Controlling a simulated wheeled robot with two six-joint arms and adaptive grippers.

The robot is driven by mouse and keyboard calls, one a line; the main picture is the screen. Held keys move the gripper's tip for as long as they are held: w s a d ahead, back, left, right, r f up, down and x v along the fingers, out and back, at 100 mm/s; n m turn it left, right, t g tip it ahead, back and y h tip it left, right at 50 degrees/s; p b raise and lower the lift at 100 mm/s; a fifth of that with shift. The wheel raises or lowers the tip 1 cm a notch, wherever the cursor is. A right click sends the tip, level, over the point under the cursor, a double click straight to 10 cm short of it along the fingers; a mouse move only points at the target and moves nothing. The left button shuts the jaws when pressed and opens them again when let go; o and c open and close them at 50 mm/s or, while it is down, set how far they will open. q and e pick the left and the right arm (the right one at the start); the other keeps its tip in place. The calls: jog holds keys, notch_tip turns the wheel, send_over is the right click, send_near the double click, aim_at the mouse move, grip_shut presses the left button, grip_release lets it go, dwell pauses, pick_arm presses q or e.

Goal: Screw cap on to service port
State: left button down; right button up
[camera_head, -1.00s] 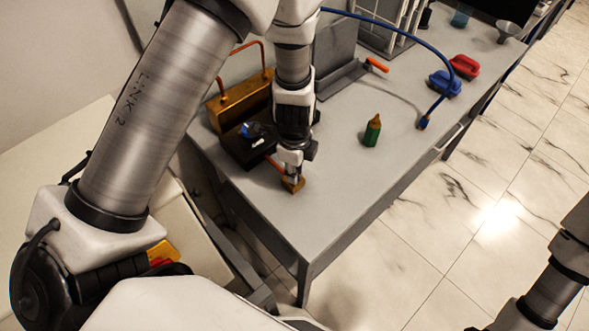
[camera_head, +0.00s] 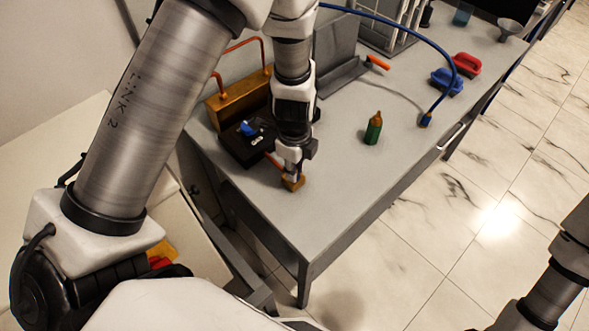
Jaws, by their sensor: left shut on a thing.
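My left gripper (camera_head: 291,174) points down at the near left part of the bench, beside the gauge rig. It is shut on a small brass-coloured piece (camera_head: 293,184), which looks like the cap. The gripper hides much of it, and I cannot tell whether it touches the bench or a port. The rig has a dark block (camera_head: 238,146) with a blue part on top and a brass block (camera_head: 240,101) with an orange handle behind. An orange tube end shows next to the gripper. I cannot make out the service port. My right gripper is out of view.
A green bottle with a brass-coloured top (camera_head: 373,128) stands on the grey bench (camera_head: 345,185). A blue hose (camera_head: 428,52) arches behind it. Blue (camera_head: 446,82) and red (camera_head: 466,65) items lie at the right edge. The bench's front right is clear.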

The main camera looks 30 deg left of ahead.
pick_arm(q)
jog(key=shift+f+m+b, duration=0.15)
jog(key=shift+m+b, duration=1.5)
jog(key=shift+m, duration=0.35)
jog(key=shift+m+b, duration=0.3)
jog(key=shift+b, duration=0.2)
jog(key=shift+m+b, duration=0.65)
jog(key=shift+m, duration=0.25)
jog(key=shift+m+b, duration=0.6)
jog(key=shift+m, duration=0.5)
jog(key=shift+r+m, duration=0.2)
jog(key=shift+m, duration=0.1)
